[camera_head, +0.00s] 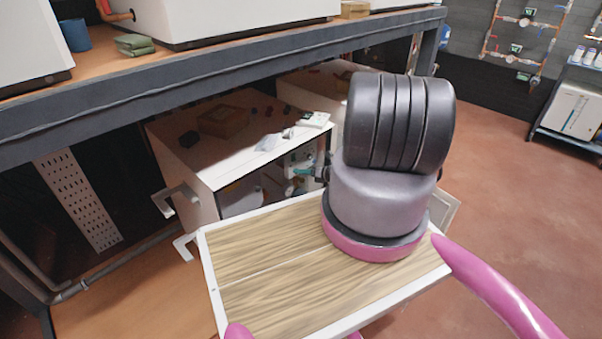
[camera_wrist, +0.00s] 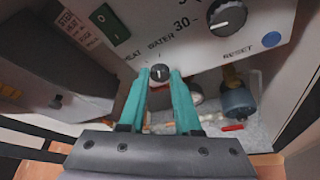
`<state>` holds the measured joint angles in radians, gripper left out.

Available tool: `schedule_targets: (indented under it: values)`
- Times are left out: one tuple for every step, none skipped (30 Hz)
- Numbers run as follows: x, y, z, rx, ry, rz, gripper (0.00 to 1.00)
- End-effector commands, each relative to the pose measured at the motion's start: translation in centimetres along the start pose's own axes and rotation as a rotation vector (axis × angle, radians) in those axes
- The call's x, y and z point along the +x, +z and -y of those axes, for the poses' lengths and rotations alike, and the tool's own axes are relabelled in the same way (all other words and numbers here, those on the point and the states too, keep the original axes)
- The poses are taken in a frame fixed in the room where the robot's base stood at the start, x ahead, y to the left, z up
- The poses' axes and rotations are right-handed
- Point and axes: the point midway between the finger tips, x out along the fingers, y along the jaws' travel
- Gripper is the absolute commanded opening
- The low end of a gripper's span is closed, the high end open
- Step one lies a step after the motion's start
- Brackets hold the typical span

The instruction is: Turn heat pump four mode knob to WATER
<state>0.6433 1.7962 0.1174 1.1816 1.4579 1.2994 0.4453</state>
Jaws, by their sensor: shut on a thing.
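The mode knob (camera_wrist: 160,72) is a small dark round knob with a light mark, at the lower edge of the white heat pump panel (camera_wrist: 185,50) in the wrist view. The lettering HEAT and WATER shows just above it. The light mark looks roughly upright; its exact setting is too small to tell. My gripper (camera_wrist: 160,77) has its two teal fingers on either side of the knob, shut on it. In the head view the teal fingers (camera_head: 303,171) show at the open front of a white unit (camera_head: 230,160); my arm hides much of this area, and the knob cannot be made out.
Pipe fittings (camera_wrist: 236,100) lie below the panel. A dark shelf beam (camera_head: 200,75) runs above the unit. Open floor (camera_head: 500,170) is at right.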

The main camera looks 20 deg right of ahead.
Motion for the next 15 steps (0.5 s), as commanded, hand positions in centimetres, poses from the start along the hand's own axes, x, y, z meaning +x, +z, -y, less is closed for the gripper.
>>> schedule_targets:
  values:
    - [0.01,0.02,0.06,0.018,0.008,0.001,0.0]
    - [0.02,0.04,0.08,0.029,0.012,0.001,0.0]
    - [0.02,0.06,0.1,0.042,0.017,0.002,0.0]
    - [0.02,0.05,0.1,0.051,0.021,0.001,0.0]
    - [0.02,0.03,0.09,0.058,0.024,0.001,0.0]
    - [0.01,0.02,0.09,0.067,0.028,0.001,0.0]
    - [0.01,0.02,0.1,0.073,0.03,0.001,0.0]
    - [0.01,0.03,0.11,0.078,0.032,0.001,0.0]
    - [0.01,0.03,0.12,0.082,0.034,0.001,0.0]
    - [0.01,0.04,0.13,0.085,0.035,0.002,0.0]
    - [0.01,0.05,0.13,0.088,0.036,0.002,0.0]
    - [0.01,0.05,0.13,0.091,0.037,0.002,0.0]
    - [0.01,0.05,0.13,0.092,0.037,0.002,0.0]
    - [0.01,0.06,0.13,0.093,0.037,0.002,0.0]
    - [0.01,0.06,0.14,0.094,0.038,0.002,0.0]
